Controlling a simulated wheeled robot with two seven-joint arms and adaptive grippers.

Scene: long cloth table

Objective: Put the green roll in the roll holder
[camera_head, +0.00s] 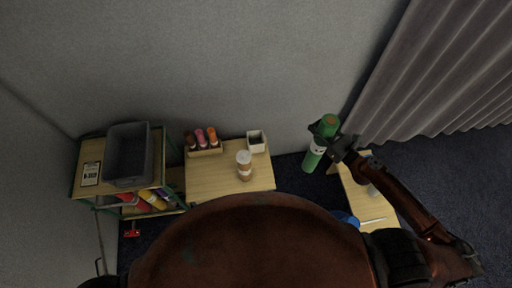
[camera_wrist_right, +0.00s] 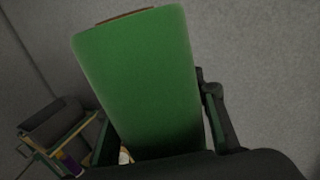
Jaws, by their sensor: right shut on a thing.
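The green roll (camera_head: 328,121) is held upright in my right gripper (camera_head: 335,139), off the right side of the small wooden table. In the right wrist view the green roll (camera_wrist_right: 140,80) fills the middle, with a brown end at the top and the fingers (camera_wrist_right: 160,135) shut around its lower part. The roll holder (camera_head: 205,153), a light wooden rack, stands at the back left of the small table with brown, pink and orange rolls upright in it. Whether it has a free slot is hard to tell. My left gripper does not show.
The small table (camera_head: 215,182) also bears a paper cup (camera_head: 244,164) and a pale square box (camera_head: 256,142). A shelf with a grey bin (camera_head: 127,153) stands left. A green cylinder with a white label (camera_head: 313,157) is below my right gripper. Another wooden table (camera_head: 365,207) is right.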

